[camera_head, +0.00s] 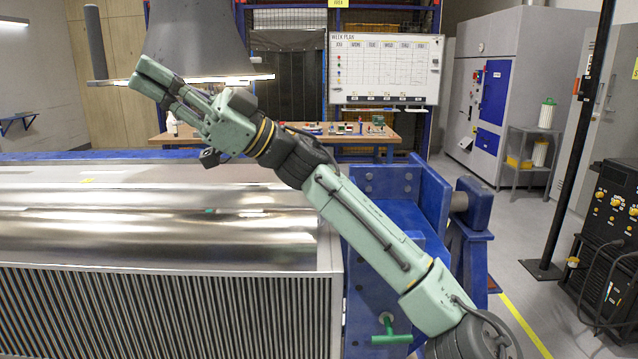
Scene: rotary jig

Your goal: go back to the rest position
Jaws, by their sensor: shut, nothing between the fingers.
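My gripper (142,77) is at the upper left of the head view, at the end of my pale green arm. Its fingers are together and hold nothing. It points up and to the left, in front of a grey hood, and is apart from the metal workpiece (150,235) below it. The workpiece has a shiny curved top and a ribbed front. It is mounted beside a blue jig frame (395,190) at its right end. My arm hides part of that frame.
A green-handled clamp (391,332) sits low on the frame's front. The grey hood (195,40) hangs close behind my gripper. Behind stand a wooden workbench (345,138) and a whiteboard (383,68). A black post (580,140) and a dark machine (610,240) are at right. Open floor lies between.

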